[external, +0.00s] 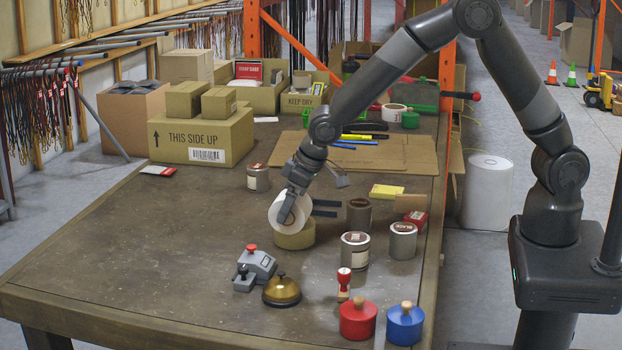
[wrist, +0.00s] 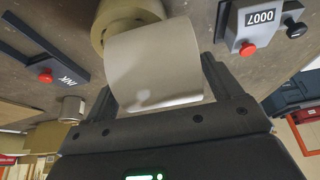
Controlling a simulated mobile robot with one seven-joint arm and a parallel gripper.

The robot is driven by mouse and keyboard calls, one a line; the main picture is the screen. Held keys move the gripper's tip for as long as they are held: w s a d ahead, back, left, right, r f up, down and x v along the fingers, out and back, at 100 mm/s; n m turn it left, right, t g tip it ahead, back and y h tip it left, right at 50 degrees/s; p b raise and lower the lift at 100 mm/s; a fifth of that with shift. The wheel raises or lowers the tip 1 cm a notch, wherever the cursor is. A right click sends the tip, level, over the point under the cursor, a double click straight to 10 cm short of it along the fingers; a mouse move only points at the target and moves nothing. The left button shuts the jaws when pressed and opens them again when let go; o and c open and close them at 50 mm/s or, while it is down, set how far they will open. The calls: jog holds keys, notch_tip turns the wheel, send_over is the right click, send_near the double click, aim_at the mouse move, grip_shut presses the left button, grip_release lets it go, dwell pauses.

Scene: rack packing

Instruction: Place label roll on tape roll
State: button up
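The white label roll (external: 285,218) is tilted and sits between the fingers of my gripper (external: 292,207), just above the tan tape roll (external: 296,239). The tape roll lies flat on the table. In the wrist view the label roll (wrist: 155,62) fills the space between the two fingers, and my gripper (wrist: 160,85) looks shut on it. The tape roll (wrist: 112,14) shows behind the label roll and is partly hidden by it. The label roll's lower edge overlaps the tape roll in both views, and I cannot tell whether they touch.
A grey numbering stamp (external: 256,266) and a brass bell (external: 282,291) stand at front left. Several tins, including a labelled one (external: 355,250), stand close on the right. A dark ink pad (wrist: 45,45) lies nearby. The table's left side (external: 130,240) is clear.

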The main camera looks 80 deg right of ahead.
jog(key=shift+o, duration=0.6)
jog(key=shift+r, duration=0.1)
jog(key=shift+r, duration=0.2)
jog(key=v, duration=1.2)
jog(key=s+d+r, duration=0.4)
jog(key=s+r, duration=0.1)
jog(key=s, duration=0.3)
jog(key=s+d+r, duration=0.3)
jog(key=s+r, duration=0.2)
jog(key=s, duration=0.2)
jog(key=s+d, duration=0.1)
jog(key=s, duration=0.8)
jog(key=s+d+r+t, duration=0.1)
jog(key=s+d, duration=0.1)
jog(key=s, duration=0.7)
jog(key=shift+s+d, duration=0.25)
